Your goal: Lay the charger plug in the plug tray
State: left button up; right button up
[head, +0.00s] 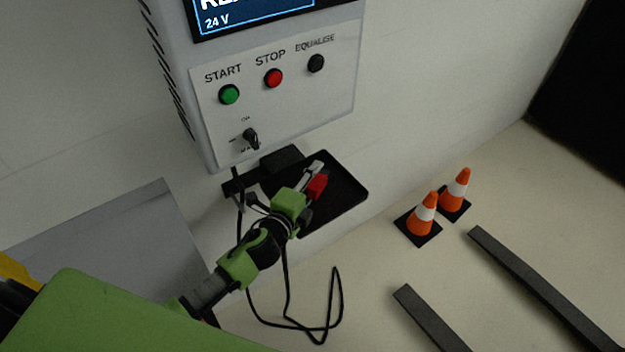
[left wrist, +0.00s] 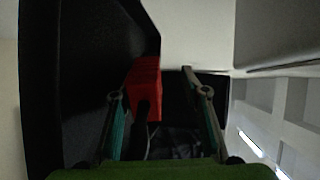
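The red charger plug (head: 317,186) is over the black plug tray (head: 346,190) in the head view, at my left gripper's tips. In the left wrist view the plug (left wrist: 146,80) stands between the fingers of my left gripper (left wrist: 160,70), close to the left finger, with a gap to the right finger. The gripper is open around it. In the head view my left gripper (head: 311,189) reaches over the tray from the lower left. The plug seems to rest in the tray, but its underside is hidden. My right gripper is not in view.
The charger cabinet (head: 275,120) stands above the tray, with buttons and a switch. A black cable (head: 337,300) loops on the floor below. Two orange cones (head: 426,213) and dark floor bars (head: 540,285) lie to the right. A grey panel (head: 110,245) is at left.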

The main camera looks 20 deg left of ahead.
aim_at(311, 194)
pick_arm(q)
jog(key=f, duration=0.1)
jog(key=s+f, duration=0.1)
jog(key=f, duration=0.1)
jog(key=shift+s+d+g, duration=0.1)
jog(key=shift+g, duration=0.2)
jog(key=shift+s, duration=0.55)
jog(key=v, duration=0.3)
jog(key=r+v, duration=0.1)
jog(key=v, duration=0.5)
jog(key=shift+a+r, duration=0.2)
jog(key=shift+r, duration=0.2)
jog(key=shift+s+a+r, duration=0.1)
jog(key=shift+s+r, duration=0.3)
jog(key=shift+s, duration=0.05)
jog(key=shift+r, duration=0.1)
jog(key=shift+w+r, duration=0.15)
jog(key=shift+r, duration=0.05)
